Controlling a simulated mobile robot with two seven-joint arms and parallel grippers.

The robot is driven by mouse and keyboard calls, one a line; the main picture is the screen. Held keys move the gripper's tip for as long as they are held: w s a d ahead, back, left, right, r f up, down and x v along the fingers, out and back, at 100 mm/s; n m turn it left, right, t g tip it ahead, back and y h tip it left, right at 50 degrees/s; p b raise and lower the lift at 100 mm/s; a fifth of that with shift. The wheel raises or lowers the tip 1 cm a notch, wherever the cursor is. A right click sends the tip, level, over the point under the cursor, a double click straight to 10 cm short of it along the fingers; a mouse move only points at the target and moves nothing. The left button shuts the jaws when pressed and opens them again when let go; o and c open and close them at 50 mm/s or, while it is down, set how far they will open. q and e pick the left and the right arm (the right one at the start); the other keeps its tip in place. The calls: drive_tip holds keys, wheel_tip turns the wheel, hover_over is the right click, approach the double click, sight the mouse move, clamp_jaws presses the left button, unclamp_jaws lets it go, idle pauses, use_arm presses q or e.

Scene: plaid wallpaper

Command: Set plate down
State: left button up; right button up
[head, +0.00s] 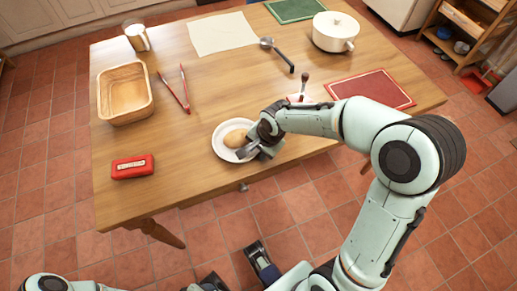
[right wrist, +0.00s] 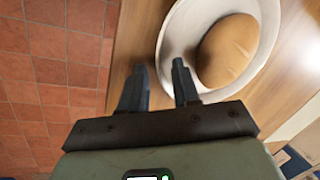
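A white plate (head: 218,139) is at the table's front edge, with a brown bread roll (head: 236,138) on it. It looks level and at the tabletop, but I cannot tell whether its base fully touches the wood. My right gripper (head: 245,151) is at the plate's near right rim. In the right wrist view its two fingers (right wrist: 159,72) stand apart, one outside the rim and one over the inside of the plate (right wrist: 178,38). The roll (right wrist: 227,50) lies beside the inner finger. My left gripper cannot be made out; only part of that arm shows at bottom left.
Bare wood lies left of the plate.

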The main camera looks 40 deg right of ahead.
drive_tip(key=p+v, duration=0.2)
drive_tip(key=v, duration=0.9)
drive_tip(key=shift+r, duration=0.25)
